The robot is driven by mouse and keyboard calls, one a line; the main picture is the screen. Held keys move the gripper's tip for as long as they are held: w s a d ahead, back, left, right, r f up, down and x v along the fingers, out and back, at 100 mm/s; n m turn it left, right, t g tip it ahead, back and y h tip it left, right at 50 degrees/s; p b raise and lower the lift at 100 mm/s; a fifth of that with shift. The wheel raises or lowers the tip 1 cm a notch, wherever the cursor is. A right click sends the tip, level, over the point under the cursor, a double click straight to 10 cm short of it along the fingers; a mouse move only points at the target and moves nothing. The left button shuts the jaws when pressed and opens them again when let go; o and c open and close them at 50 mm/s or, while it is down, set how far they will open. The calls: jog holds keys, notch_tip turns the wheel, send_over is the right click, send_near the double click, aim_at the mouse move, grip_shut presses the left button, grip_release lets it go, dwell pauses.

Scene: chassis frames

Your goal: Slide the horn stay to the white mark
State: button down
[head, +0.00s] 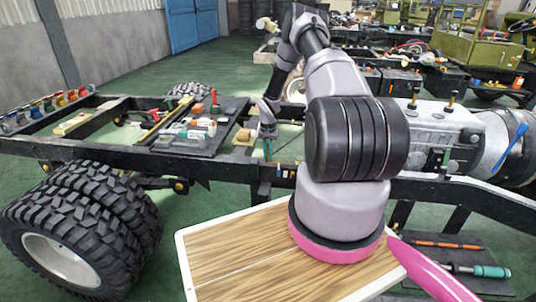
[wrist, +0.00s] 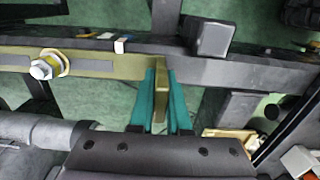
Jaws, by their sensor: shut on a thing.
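My gripper (wrist: 161,82), with teal fingers, is shut on a thin olive upright plate, which I take to be the horn stay (wrist: 162,97). An olive strip (wrist: 105,67) runs left from it along the dark rail; I cannot tell whether they are one piece. A small white patch (wrist: 120,45) on the rail, left of the fingers, may be the white mark. In the head view my gripper (head: 267,147) is small at the chassis rail, and the stay cannot be made out there.
A bolt with a yellow ring (wrist: 47,65) sits on the strip at the left. A dark square block (wrist: 212,37) stands on the rail right of the fingers. In the head view, a tray of tools (head: 195,130) lies on the chassis left of the gripper. A wooden board (head: 225,255) is in front.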

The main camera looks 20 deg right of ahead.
aim_at(275, 160)
dwell(0.3)
jog(key=s+d, duration=0.2)
jog(key=shift+d, duration=0.35)
jog(key=shift+w+a, duration=0.1)
jog(key=c, duration=0.9)
grip_release()
notch_tip(275, 160, up, 11)
jog(key=shift+f, duration=0.1)
